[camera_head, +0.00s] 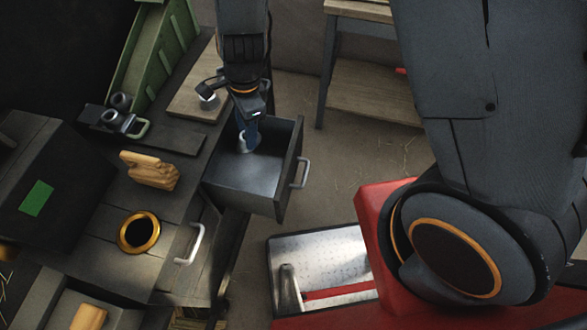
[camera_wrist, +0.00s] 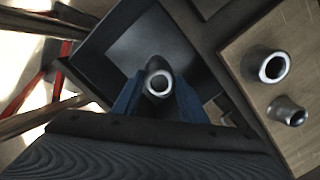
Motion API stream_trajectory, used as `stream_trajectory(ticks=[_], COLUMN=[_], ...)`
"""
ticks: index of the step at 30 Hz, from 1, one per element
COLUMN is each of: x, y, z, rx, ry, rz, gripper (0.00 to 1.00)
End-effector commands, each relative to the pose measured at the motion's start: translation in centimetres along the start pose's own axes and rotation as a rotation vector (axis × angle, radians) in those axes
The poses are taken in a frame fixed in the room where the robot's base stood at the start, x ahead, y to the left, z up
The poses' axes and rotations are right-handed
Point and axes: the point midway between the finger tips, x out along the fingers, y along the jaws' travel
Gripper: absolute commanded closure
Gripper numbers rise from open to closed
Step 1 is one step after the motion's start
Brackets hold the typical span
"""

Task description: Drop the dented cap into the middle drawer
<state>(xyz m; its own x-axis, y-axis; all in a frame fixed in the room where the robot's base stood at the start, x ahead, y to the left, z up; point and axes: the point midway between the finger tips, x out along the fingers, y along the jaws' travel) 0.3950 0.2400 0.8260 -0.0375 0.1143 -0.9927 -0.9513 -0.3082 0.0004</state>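A grey metal cap (camera_wrist: 158,82) with a round open end is between the two blue fingers of my gripper (camera_wrist: 158,98) in the wrist view. The fingers press on its sides; I cannot make out a dent. In the head view the pale cap (camera_head: 244,144) shows at the tip of my gripper (camera_head: 250,137). My gripper points down over an open dark drawer (camera_head: 272,196), inside its outline and near its back left. The drawer also shows behind the cap in the wrist view (camera_wrist: 118,42). Its visible floor looks empty.
Two metal caps (camera_wrist: 270,66) (camera_wrist: 288,112) stand on a wooden board (camera_wrist: 238,42) beside the drawer. A second handle (camera_head: 190,246) is nearer on the bench. A gold-rimmed ring (camera_head: 155,232), a wooden block (camera_head: 150,170) and a green rack (camera_head: 150,50) are left.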

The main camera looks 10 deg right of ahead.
Motion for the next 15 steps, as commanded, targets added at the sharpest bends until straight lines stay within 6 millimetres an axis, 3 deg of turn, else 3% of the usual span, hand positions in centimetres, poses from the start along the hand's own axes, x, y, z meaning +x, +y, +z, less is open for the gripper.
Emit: stream_trajectory(ticks=[1,4,15], x=[-0.01,-0.01,-0.66], y=[-0.01,-0.02,-0.10], z=[0.00,0.00,0.03], rx=[0.000,0.000,0.001], ry=[0.000,0.000,-0.001], rz=[0.000,0.000,-0.003], gripper=[0.53,0.40,0.40])
